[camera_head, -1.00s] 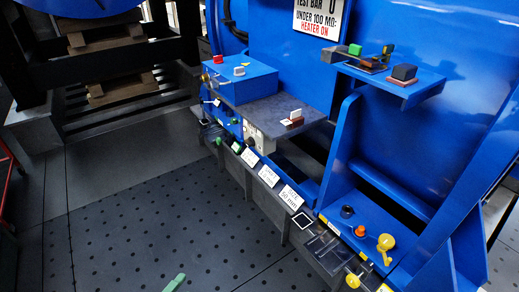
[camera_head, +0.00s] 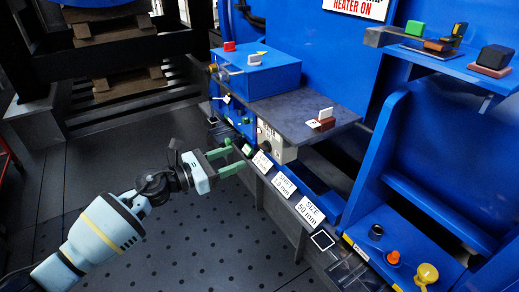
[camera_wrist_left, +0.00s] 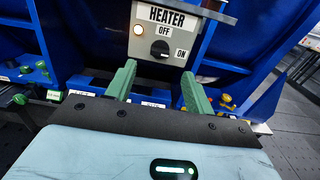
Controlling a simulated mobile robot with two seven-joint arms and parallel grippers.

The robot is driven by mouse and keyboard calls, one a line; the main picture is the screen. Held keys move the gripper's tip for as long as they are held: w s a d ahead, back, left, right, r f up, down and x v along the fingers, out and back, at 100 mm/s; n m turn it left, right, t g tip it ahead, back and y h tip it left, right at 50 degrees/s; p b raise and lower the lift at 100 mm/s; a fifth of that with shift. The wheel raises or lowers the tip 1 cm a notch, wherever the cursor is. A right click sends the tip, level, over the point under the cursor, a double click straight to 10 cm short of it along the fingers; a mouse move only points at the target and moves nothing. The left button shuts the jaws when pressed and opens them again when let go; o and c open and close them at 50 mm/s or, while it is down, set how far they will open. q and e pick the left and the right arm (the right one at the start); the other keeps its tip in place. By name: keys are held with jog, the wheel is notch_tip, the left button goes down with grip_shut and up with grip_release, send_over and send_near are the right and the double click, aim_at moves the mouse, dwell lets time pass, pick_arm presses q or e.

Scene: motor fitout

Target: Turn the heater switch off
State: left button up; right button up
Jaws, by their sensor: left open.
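The heater switch is a black round knob (camera_wrist_left: 160,49) on a grey panel (camera_wrist_left: 184,46) labelled HEATER, with OFF above the knob and ON at its lower right. I cannot make out clearly which mark the knob points to. A small lamp (camera_wrist_left: 138,31) left of the knob glows. In the head view the grey panel (camera_head: 287,153) sits under the dark shelf. My left gripper (camera_head: 235,156) is open and empty, its green fingers pointing at the panel. In the wrist view its fingertips (camera_wrist_left: 159,72) sit apart below the knob, not touching it. My right gripper is not in view.
White label cards (camera_head: 284,185) line the front ledge. Orange (camera_head: 393,257) and yellow (camera_head: 427,272) knobs stand at the lower right. The perforated floor (camera_head: 205,235) is clear.

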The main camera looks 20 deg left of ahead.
aim_at(260, 148)
pick_arm(q)
jog(key=x, duration=0.7)
jog(key=shift+w+d+b, duration=0.25)
jog(key=shift+w+b, duration=0.05)
jog(key=shift+b, duration=0.05)
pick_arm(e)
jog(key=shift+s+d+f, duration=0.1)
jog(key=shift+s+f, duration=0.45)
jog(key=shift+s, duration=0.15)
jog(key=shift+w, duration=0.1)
pick_arm(q)
jog(key=c, duration=1)
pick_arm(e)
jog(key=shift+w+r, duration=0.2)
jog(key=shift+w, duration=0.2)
